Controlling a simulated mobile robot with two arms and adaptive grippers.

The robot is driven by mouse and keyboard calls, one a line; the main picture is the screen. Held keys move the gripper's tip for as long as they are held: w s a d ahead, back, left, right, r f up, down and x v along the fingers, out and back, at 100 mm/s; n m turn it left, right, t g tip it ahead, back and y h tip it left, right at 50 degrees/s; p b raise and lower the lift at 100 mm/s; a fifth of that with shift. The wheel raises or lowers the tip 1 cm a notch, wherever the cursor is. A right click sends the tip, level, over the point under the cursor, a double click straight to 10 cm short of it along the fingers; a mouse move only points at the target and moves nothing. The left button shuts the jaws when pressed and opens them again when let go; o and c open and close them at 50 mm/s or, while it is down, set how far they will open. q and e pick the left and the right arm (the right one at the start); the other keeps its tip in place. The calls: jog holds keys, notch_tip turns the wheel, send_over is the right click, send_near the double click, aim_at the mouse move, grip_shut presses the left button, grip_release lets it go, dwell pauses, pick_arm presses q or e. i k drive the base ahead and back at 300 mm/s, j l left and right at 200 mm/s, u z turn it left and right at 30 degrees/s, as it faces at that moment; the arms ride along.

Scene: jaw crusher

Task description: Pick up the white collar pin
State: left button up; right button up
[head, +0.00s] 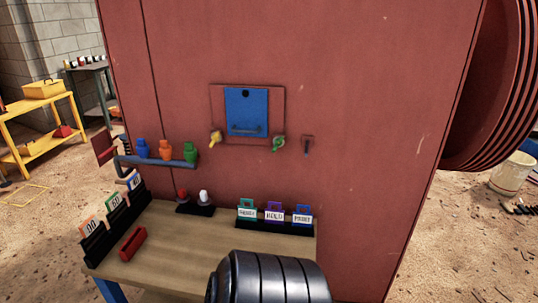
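A small white-topped pin (204,196), which looks like the white collar pin, stands upright in a black holder (208,211) on the wooden table (188,242). A red-topped pin (182,194) stands just left of it in the same holder. Neither gripper shows in the head view, and nothing is seen touching the white pin.
Tagged padlock-like pieces (274,212) stand right of the pins. A rack of numbered cards (115,222) and a red block (133,243) are at left. Colored pieces (165,151) sit on a shelf above. The red machine wall (360,130) rises behind.

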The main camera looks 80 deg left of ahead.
aim_at(204, 200)
jog(key=u, duration=3.25)
